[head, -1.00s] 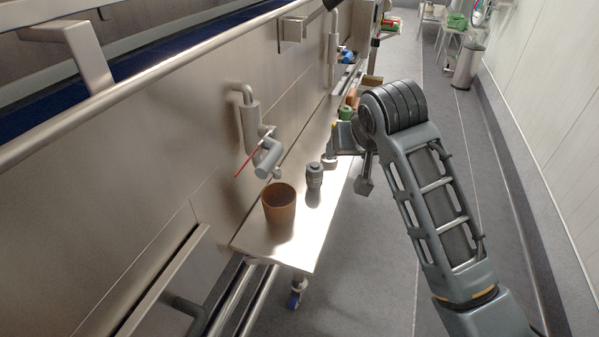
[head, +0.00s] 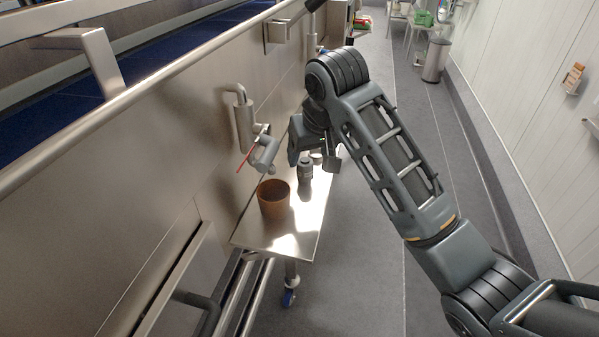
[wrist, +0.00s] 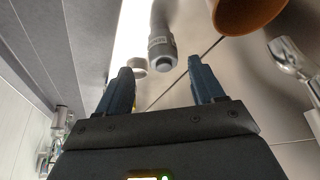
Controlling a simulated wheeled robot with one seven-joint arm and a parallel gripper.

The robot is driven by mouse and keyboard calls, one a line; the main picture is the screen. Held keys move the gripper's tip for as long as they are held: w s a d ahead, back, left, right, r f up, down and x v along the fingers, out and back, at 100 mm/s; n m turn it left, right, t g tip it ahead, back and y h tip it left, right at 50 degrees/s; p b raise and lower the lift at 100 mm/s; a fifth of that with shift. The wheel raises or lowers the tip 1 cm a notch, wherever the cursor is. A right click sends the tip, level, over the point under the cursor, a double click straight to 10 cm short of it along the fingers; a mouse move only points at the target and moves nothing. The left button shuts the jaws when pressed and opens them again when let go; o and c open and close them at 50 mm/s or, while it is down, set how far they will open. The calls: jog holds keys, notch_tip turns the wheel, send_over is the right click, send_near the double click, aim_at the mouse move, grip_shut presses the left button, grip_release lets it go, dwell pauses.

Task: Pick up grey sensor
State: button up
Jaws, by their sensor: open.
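The grey sensor (head: 305,170) is a small grey cylinder standing upright on the metal shelf (head: 285,243), behind and right of a brown pot (head: 273,199). In the wrist view the sensor (wrist: 160,42) shows near the top, beyond the gap between the fingertips, with a printed label on it. My gripper (wrist: 163,78) is open and empty, its two blue-grey fingers apart. In the head view it is just above and behind the sensor, partly hidden by my arm. The pot (wrist: 245,12) also shows at the top right of the wrist view.
A small pale disc (wrist: 137,66) lies beside the sensor in the wrist view. The steel conveyor wall borders the shelf on the left; open floor lies right.

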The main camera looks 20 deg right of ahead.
aim_at(304, 169)
jog(key=x, duration=0.7)
jog(key=shift+s+a, duration=0.15)
jog(key=shift+a, duration=0.05)
jog(key=c, duration=1.1)
